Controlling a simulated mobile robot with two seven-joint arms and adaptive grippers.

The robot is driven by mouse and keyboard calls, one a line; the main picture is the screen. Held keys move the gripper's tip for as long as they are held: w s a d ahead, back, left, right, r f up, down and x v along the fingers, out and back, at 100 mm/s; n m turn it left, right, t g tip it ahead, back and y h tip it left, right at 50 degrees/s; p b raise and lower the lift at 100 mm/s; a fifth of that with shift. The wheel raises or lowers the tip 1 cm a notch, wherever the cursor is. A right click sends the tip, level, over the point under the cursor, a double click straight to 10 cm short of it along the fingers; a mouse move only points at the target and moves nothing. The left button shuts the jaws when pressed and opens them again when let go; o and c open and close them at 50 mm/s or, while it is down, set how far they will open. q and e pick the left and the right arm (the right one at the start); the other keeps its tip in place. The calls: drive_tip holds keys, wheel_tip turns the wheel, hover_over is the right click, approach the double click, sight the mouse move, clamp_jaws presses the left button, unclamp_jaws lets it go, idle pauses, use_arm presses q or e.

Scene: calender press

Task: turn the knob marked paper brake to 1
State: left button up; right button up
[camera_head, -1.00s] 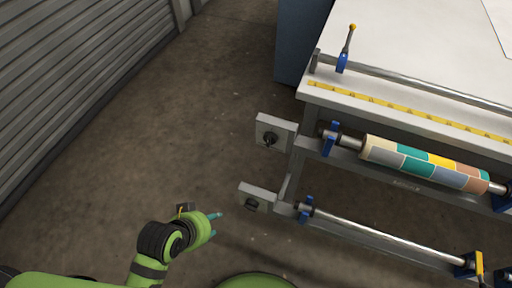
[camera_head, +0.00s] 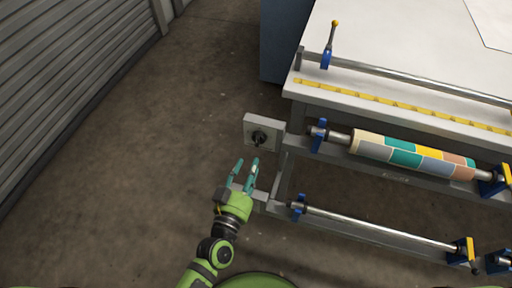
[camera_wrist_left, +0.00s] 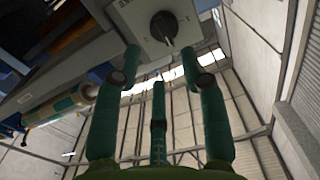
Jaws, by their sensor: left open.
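A grey panel (camera_head: 250,120) with a black knob (camera_head: 259,138) sits at the left end of the press frame. In the left wrist view the knob (camera_wrist_left: 165,26) is at the top, with its pale panel (camera_wrist_left: 190,31) around it. The panel's lettering is cut off and too small to read for sure. My left gripper (camera_head: 246,163) is open and empty, just below the knob and apart from it in the head view. Its spread teal fingers (camera_wrist_left: 160,68) point toward the panel. A lower panel (camera_head: 259,194) is mostly hidden behind this gripper. My right gripper is not in view.
A patterned roll (camera_head: 415,156) lies on the upper bar right of the knob. A bare metal roller (camera_head: 380,228) runs below it. The white table (camera_head: 400,50) stands behind. The floor (camera_head: 130,150) left of the press is clear.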

sight(258, 144)
use_arm(q)
drive_tip(key=x, duration=0.7)
drive_tip(key=shift+a, duration=0.1)
clamp_jaws()
